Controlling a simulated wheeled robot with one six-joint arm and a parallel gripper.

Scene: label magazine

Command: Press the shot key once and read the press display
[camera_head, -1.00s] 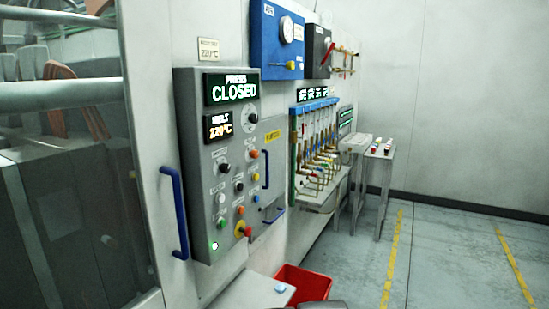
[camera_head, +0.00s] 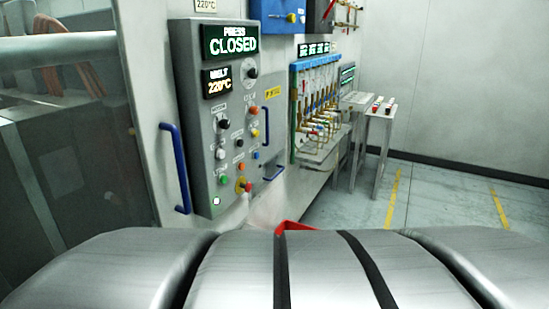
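The grey control panel (camera_head: 190,85) stands at centre left. Its press display (camera_head: 230,40) reads "PRESS CLOSED" in green-white letters. Below it, the melt display (camera_head: 217,81) reads 220°C. Lower down are a black knob (camera_head: 223,124), an orange button (camera_head: 241,167), a green button (camera_head: 224,180), a blue button (camera_head: 256,155) and a red mushroom button (camera_head: 243,185) on yellow. A small lamp (camera_head: 217,201) glows at the bottom. The labels are too small to tell which one is the shot key. My gripper is not in view; my silver arm fills the bottom.
A blue door handle (camera_head: 175,168) stands left of the panel. A red bin (camera_head: 290,227) is mostly hidden behind my arm. Flow tubes (camera_head: 313,92) line the wall to the right, with a small stand (camera_head: 378,140) beyond. The floor at right is clear.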

